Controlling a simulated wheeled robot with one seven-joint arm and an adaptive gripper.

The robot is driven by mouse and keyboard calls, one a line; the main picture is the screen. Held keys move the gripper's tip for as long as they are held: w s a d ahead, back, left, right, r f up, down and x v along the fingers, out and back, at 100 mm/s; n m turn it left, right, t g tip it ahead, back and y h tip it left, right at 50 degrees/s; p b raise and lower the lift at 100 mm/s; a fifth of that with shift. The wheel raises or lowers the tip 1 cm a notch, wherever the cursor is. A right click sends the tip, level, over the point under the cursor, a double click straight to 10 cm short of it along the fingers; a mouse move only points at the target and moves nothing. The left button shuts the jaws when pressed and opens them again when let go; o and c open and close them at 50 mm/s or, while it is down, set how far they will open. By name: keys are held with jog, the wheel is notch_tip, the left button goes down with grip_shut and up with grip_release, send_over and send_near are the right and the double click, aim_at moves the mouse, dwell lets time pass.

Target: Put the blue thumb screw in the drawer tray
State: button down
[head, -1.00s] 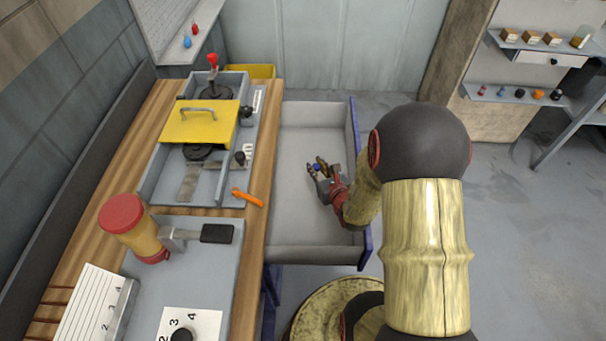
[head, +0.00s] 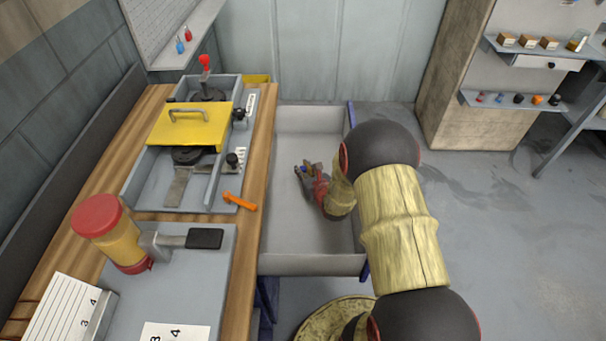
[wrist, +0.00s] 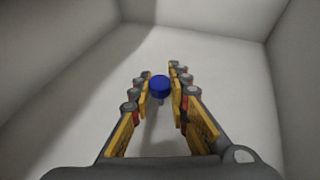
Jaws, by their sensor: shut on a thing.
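The blue thumb screw (wrist: 160,87) is between the fingertips of my gripper (wrist: 161,92) in the wrist view, head toward the camera. My gripper is shut on it. In the head view my gripper (head: 306,169) is over the inside of the open drawer tray (head: 290,232), with a small bit of blue at its fingers. The tray's pale floor and walls surround the gripper in the wrist view. I cannot tell the exact height of the screw above the floor.
A wooden bench (head: 245,215) runs along the tray's left side, with an orange handle (head: 239,201) near its edge. A yellow-lidded box (head: 190,128), a red-capped jar (head: 112,233) and a black-handled tool (head: 204,239) are on it. Shelves with small items stand at the far right.

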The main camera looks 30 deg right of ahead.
jog(key=shift+f, duration=0.4)
jog(key=shift+f, duration=0.15)
jog(key=c, duration=1.7)
grip_release()
jog(key=shift+r, duration=0.2)
jog(key=p+v, duration=0.2)
jog(key=v, duration=0.4)
jog(key=shift+s+r+p, duration=0.1)
jog(key=shift+s+p, duration=0.05)
jog(key=shift+p, duration=0.25)
jog(key=shift+s+a+r, duration=0.1)
jog(key=shift+s, duration=0.4)
